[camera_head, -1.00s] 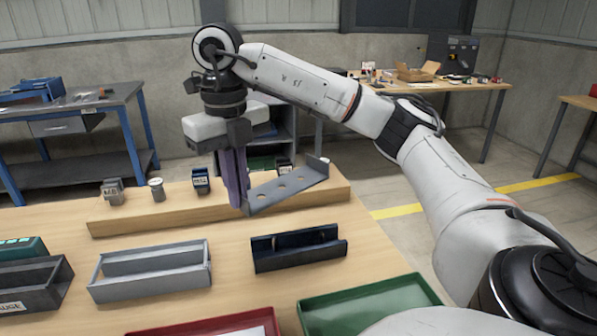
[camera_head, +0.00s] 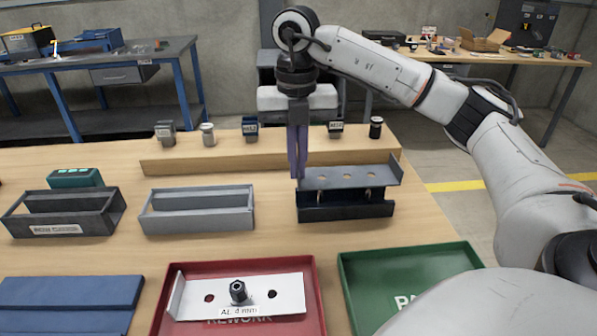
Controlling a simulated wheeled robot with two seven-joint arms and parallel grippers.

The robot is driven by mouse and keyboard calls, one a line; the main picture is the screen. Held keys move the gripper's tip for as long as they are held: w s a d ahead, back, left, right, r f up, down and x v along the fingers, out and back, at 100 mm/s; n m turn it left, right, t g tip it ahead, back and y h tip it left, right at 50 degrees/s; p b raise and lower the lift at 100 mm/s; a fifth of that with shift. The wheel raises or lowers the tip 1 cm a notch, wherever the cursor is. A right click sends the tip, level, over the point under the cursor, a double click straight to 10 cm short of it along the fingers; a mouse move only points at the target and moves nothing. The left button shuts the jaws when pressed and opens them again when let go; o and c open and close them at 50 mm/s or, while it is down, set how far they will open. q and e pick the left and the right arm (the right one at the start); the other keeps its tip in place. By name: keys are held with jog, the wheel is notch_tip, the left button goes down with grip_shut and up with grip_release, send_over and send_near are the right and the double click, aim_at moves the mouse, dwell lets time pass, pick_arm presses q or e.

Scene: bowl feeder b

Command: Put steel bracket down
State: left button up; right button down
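The steel bracket (camera_head: 348,177) is a grey plate with a row of holes and an upturned right end. It lies level across the top of the black open holder (camera_head: 345,211). I cannot tell whether it rests on the holder or hangs just above it. My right gripper (camera_head: 298,172) points straight down with its purple fingers closed on the bracket's left end. My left gripper is not in view.
A grey holder (camera_head: 197,222) and a dark labelled holder (camera_head: 60,229) stand to the left. A wooden riser (camera_head: 225,164) with small weights is behind. In front are a red REWORK tray (camera_head: 313,318) with a white bracket (camera_head: 285,293), and a green tray (camera_head: 410,270).

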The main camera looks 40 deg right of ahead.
notch_tip(320, 180, down, 2)
jog(key=shift+f, duration=0.1)
jog(key=shift+f, duration=0.35)
jog(key=shift+f+b, duration=0.2)
jog(key=shift+b, duration=0.15)
jog(key=c, duration=2)
grip_release()
